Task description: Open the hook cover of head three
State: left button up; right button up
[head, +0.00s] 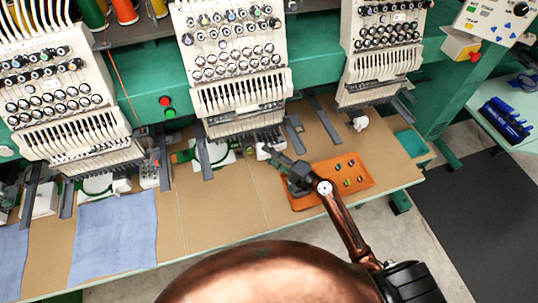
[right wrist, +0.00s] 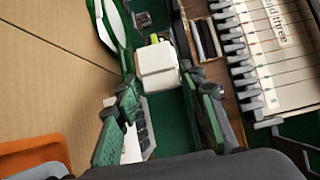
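The middle machine head (head: 235,60) shows in the head view. A label (right wrist: 275,22) ending in "d three" shows on the machine head at the right of the right wrist view. Below that head is a white, rounded, block-like part (right wrist: 157,66), which looks like the hook cover; it also shows in the head view (head: 267,151). It looks seated in a green slot. My right gripper (right wrist: 162,115) is open, its two dark green fingers apart, with the white part just beyond the gap between them. In the head view my right gripper (head: 284,168) is beside this part. My left gripper is not in view.
An orange tray (head: 362,182) with several small items lies just right of my right gripper. Dark bracket arms (head: 293,137) stick out under the heads. Blue cloth (head: 115,230) lies at the left. The brown tabletop (head: 220,225) in front is clear.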

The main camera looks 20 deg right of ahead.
jog(key=v, duration=1.2)
